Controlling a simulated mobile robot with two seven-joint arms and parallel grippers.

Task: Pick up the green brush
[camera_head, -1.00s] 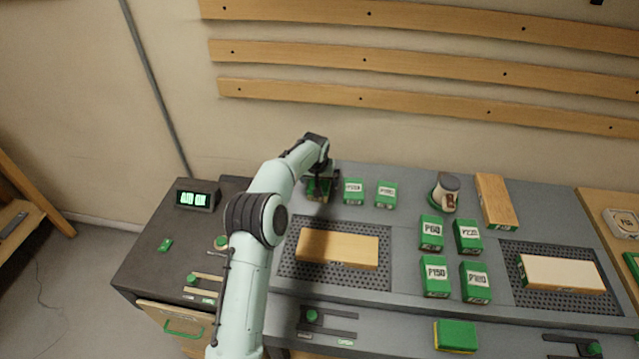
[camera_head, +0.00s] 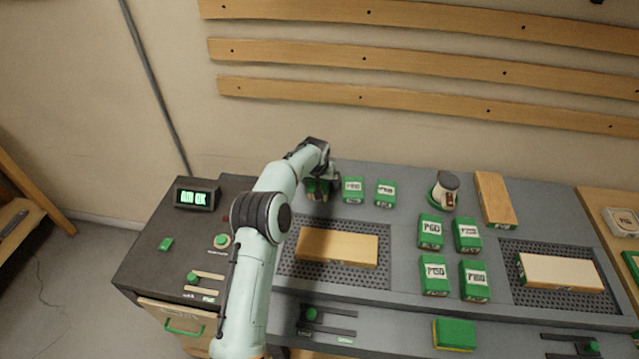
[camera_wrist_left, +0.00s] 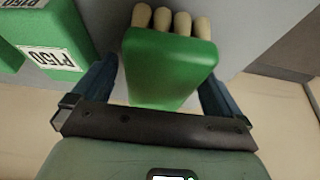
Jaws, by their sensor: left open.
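The green brush (camera_wrist_left: 168,60), a rounded green block with several cream tufts along its far end, fills the middle of the left wrist view. My left gripper (camera_wrist_left: 156,82) is open, with one dark blue finger on each side of the brush. I cannot tell whether the fingers touch it. In the head view my left gripper (camera_head: 322,186) is at the back of the bench, just left of the P-labelled blocks, and mostly hides the brush (camera_head: 316,189). My right gripper is not in view.
A green block marked P150 (camera_wrist_left: 58,50) stands close left of the gripper in the wrist view. In the head view, a wooden board (camera_head: 338,247) lies on a perforated mat in front. A mug-like tool (camera_head: 446,190) and a green-yellow sponge (camera_head: 455,335) are farther right.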

